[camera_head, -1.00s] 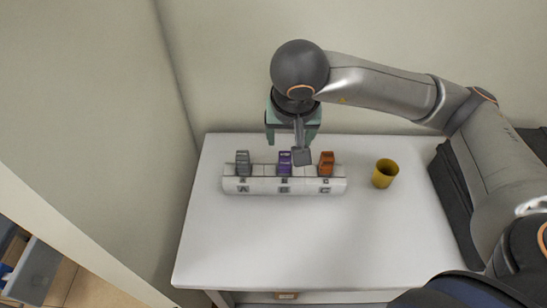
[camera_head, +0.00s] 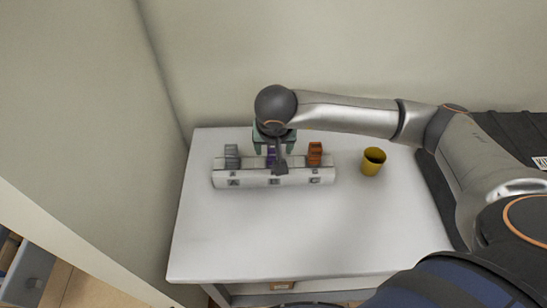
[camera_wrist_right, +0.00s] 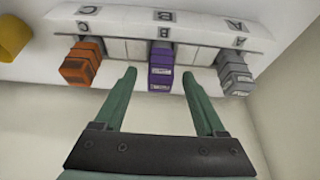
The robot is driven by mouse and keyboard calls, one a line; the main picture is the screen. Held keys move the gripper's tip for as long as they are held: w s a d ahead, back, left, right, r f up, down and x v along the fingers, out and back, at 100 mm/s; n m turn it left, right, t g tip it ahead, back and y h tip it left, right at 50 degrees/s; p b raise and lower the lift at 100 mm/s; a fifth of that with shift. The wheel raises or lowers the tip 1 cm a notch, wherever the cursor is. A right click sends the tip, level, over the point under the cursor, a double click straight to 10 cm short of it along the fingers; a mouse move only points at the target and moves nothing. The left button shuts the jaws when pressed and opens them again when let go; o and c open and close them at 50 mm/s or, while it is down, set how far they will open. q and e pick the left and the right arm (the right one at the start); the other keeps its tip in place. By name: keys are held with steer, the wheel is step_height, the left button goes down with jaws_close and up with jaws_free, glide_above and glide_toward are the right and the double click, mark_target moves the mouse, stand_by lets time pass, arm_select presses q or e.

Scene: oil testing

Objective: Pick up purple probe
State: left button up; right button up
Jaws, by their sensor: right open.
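The purple probe (camera_head: 271,155) stands in the middle slot, marked B, of a white rack on the table. In the head view it is partly hidden by my right gripper. In the right wrist view the purple probe (camera_wrist_right: 160,68) shows between the two fingers, near the level of their tips. My right gripper (camera_head: 274,148) is open, its green fingers on either side of the probe, with visible gaps to it in the wrist view (camera_wrist_right: 158,72). My left gripper is not in view.
The white rack (camera_head: 300,177) also holds a grey probe (camera_head: 232,155) at A and an orange probe (camera_head: 315,154) at C. A yellow cup (camera_head: 373,161) stands to the right. The front of the white table (camera_head: 300,235) is clear.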

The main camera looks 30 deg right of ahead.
steer(key=shift+c, duration=0.2)
jaws_close()
stand_by(0.3)
